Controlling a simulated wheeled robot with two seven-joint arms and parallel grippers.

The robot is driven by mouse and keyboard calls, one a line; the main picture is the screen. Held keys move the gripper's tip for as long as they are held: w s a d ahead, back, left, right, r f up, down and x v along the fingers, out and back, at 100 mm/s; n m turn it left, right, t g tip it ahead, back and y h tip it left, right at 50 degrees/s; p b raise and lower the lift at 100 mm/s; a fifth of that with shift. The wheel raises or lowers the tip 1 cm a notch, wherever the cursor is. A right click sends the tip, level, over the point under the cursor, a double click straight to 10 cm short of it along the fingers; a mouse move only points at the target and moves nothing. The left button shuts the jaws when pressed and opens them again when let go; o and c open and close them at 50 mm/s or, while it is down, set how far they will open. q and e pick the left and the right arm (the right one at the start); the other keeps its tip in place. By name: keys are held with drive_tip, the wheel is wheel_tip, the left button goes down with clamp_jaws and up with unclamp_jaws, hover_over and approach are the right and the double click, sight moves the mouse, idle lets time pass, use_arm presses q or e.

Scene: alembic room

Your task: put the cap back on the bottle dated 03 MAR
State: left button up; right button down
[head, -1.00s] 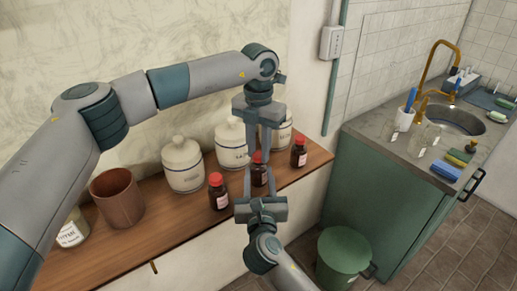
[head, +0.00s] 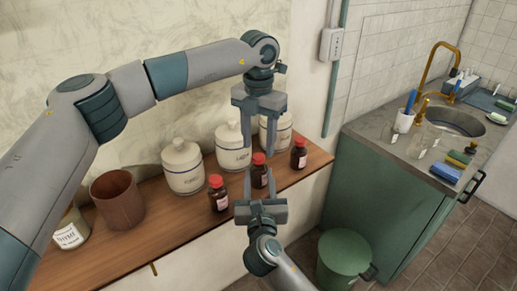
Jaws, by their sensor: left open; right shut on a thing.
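My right gripper (head: 259,186) comes from below and is shut on the middle bottle, one finger on each side. The red cap (head: 258,158) sits on top of the middle bottle; how tightly it is seated I cannot tell. My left gripper (head: 259,132) is open and empty above that cap, apart from it.
Several white lidded jars (head: 183,167) stand behind the bottles. A brown cylindrical pot (head: 118,200) and a labelled jar (head: 71,230) are on the shelf's left. A green bin (head: 344,257) is on the floor below, beside the green sink cabinet (head: 385,190).

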use_arm(q)
wheel_tip(320, 180, up, 9)
idle(0.3)
drive_tip(key=shift+f, duration=0.1)
use_arm(e)
drive_tip(key=c, duration=1)
unclamp_jaws()
drive_tip(key=shift+s, duration=0.1)
drive_tip(key=shift+s+f, duration=0.1)
drive_tip(key=shift+s, duration=0.45)
use_arm(q)
wheel_tip(320, 180, down, 4)
drive_tip(key=b, duration=0.3)
drive_tip(key=shift+r+b, duration=0.2)
drive_tip(key=shift+b, duration=0.15)
use_arm(e)
drive_tip(key=s, duration=1.6)
drive_tip(key=shift+d, duration=0.35)
use_arm(q)
drive_tip(key=shift+f, duration=0.1)
use_arm(e)
drive_tip(key=shift+s, duration=0.15)
